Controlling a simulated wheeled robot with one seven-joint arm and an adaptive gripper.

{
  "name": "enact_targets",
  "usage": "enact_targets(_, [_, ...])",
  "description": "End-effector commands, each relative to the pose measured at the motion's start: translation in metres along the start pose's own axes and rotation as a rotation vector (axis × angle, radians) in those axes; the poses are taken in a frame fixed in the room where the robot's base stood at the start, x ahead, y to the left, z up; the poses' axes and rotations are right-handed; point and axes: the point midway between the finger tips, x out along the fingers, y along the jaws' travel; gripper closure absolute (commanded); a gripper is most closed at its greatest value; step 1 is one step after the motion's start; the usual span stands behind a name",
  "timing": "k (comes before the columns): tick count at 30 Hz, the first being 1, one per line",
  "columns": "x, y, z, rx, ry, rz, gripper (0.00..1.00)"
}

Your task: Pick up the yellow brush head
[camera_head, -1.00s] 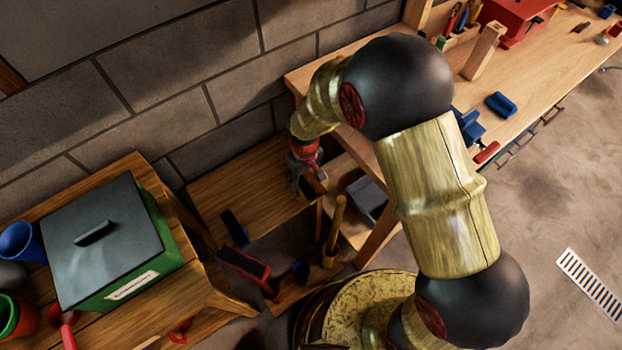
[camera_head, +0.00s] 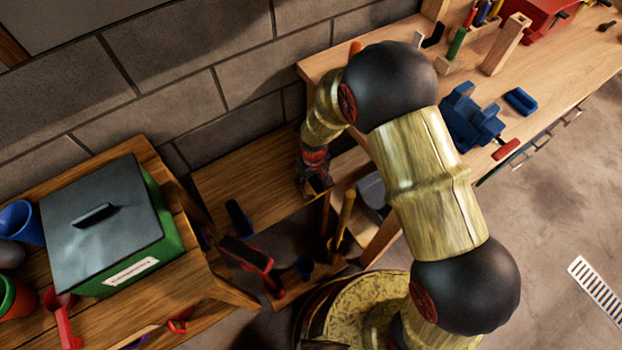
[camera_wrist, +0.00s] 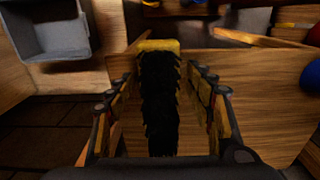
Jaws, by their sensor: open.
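The yellow brush head (camera_wrist: 158,46) shows in the wrist view as a yellow block with a long row of black bristles pointing toward the camera. It lies between the two fingers of my gripper (camera_wrist: 160,75), which are apart, with gaps showing beside the bristles. In the head view my gripper (camera_head: 315,185) is low over the wooden surface between the bench and the left table. I cannot make out the yellow brush head in the head view, where my gripper and arm cover that spot.
A grey bin (camera_wrist: 52,28) stands at upper left in the wrist view. A blue round thing (camera_wrist: 310,76) is at the right edge. In the head view, the green box with a grey lid (camera_head: 100,225) stands left, and the workbench (camera_head: 555,60) is at right.

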Motion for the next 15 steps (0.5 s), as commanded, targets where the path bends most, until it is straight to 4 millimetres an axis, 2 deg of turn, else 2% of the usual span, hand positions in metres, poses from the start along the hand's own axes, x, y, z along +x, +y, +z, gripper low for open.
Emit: enact_targets(15, [-0.0003, -0.0001, 0.0004, 0.000, -0.001, 0.000, 0.74])
